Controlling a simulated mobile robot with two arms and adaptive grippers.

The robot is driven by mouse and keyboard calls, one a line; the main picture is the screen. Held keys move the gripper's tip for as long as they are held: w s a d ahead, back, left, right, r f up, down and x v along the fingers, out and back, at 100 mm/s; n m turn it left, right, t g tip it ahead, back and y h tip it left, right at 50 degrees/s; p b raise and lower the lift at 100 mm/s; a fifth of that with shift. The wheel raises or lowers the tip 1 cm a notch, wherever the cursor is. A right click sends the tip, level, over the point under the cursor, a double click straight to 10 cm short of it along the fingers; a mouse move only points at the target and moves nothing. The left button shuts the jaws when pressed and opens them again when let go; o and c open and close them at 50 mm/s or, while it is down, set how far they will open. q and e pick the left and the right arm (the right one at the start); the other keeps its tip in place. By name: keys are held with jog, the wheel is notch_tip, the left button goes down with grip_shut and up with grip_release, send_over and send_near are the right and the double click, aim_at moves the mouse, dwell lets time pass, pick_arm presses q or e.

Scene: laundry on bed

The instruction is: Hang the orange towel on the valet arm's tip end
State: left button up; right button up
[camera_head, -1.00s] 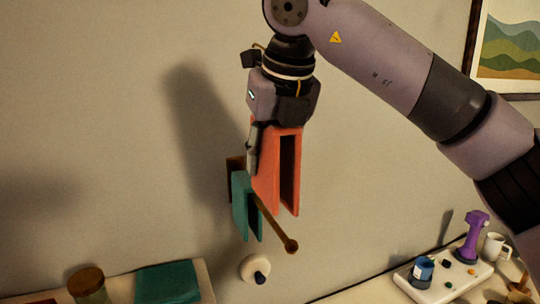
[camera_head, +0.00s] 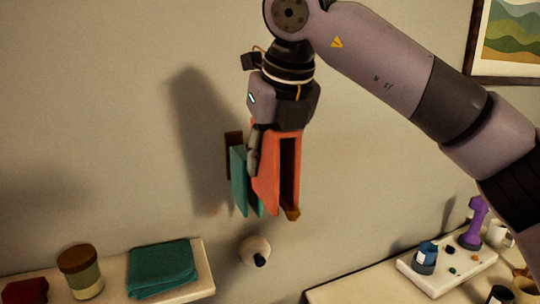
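The orange towel (camera_head: 267,178) hangs folded, with two panels and a dark gap between them. My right gripper (camera_head: 278,128) is above it and appears shut on its top fold; the fingertips are partly hidden. The valet arm is a brown wooden rod from a wall plate (camera_head: 233,142); its rounded tip (camera_head: 292,214) shows at the bottom of the gap between the orange panels. Most of the rod is hidden, so I cannot tell whether the fold rests on it. A teal towel (camera_head: 239,180) hangs closer to the wall, just left of the orange one. My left gripper is not in view.
A shelf at lower left holds a folded teal cloth (camera_head: 163,268) and a jar (camera_head: 81,271). At lower right are a white tray (camera_head: 430,284), a purple object (camera_head: 473,223) and mugs.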

notch_tip(320, 180, down, 9)
jog(key=b, duration=0.7)
jog(key=shift+f, duration=0.15)
jog(key=o, duration=1.3)
jog(key=shift+c, duration=0.2)
